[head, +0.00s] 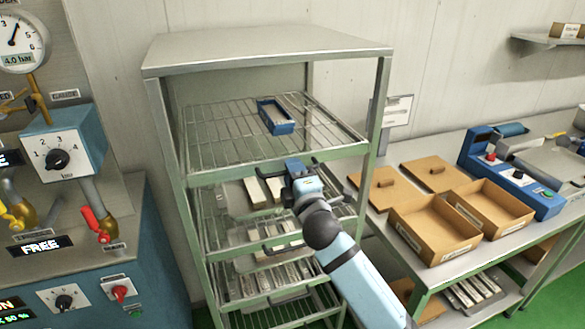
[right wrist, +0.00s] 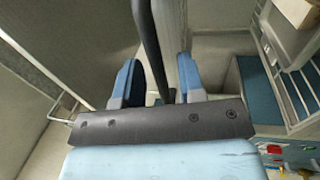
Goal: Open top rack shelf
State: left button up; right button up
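The grey metal rack (head: 267,46) stands in the middle of the head view. Its top wire shelf (head: 215,125) lies level inside the frame and carries a blue tray (head: 276,115). My right gripper (head: 294,166) is at the shelf's front edge, and my arm covers part of the rack below. In the right wrist view, the blue fingers of my right gripper (right wrist: 157,82) stand apart with a dark bar (right wrist: 151,45) between them. Gaps show beside the bar, so I see no firm grip. My left gripper is out of view.
Lower shelves hold loaded trays (head: 262,280), with a dark handle (head: 282,245) in front. A kettle panel with a red-handled valve (head: 97,225) stands close on the left. A bench with cardboard boxes (head: 433,228) is on the right.

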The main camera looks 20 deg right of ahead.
jog(key=shift+w, duration=0.4)
jog(key=shift+r, duration=0.1)
jog(key=shift+c, duration=0.4)
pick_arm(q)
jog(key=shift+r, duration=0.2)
pick_arm(e)
grip_shut()
jog(key=shift+s, duration=0.1)
